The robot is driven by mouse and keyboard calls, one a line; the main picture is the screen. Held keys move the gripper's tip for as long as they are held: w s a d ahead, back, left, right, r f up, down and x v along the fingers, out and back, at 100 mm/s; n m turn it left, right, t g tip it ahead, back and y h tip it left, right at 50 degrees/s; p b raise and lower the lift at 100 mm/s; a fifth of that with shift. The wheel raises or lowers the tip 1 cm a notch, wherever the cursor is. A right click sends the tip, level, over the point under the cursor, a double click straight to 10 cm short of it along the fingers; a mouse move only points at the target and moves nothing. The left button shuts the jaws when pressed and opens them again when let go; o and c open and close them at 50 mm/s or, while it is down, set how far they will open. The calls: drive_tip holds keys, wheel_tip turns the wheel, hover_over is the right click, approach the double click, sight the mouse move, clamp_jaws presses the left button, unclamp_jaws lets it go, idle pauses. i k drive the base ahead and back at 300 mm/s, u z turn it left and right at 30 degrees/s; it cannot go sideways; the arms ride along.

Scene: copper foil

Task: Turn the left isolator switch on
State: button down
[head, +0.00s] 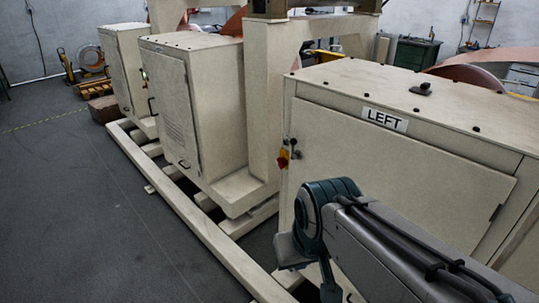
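The cream cabinet (400,170) at the right carries a white sign (385,119) reading LEFT. A small red and yellow isolator switch (284,158) sits on the cabinet's left edge, seen side-on. The exact angle of its knob is too small to tell. A black handle (295,146) is just to the right of it. My arm (330,205) reaches in from the lower right, in front of the cabinet's lower part, and bends downward below the switch. The arm appears apart from the switch. My gripper's fingers do not show.
More cream cabinets (195,110) stand in a row toward the back left. A low cream rail (185,210) runs along the floor before them. The grey floor (70,190) at the left is clear. A red block (103,108) lies by the far cabinet.

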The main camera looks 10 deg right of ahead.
sight(281, 163)
drive_tip(key=u, duration=0.05)
drive_tip(key=k, duration=0.65)
drive_tip(key=u, duration=0.7)
drive_tip(key=i, duration=1.2)
drive_tip(key=z, duration=0.5)
drive_tip(key=i, duration=0.5)
drive_tip(key=z, duration=0.5)
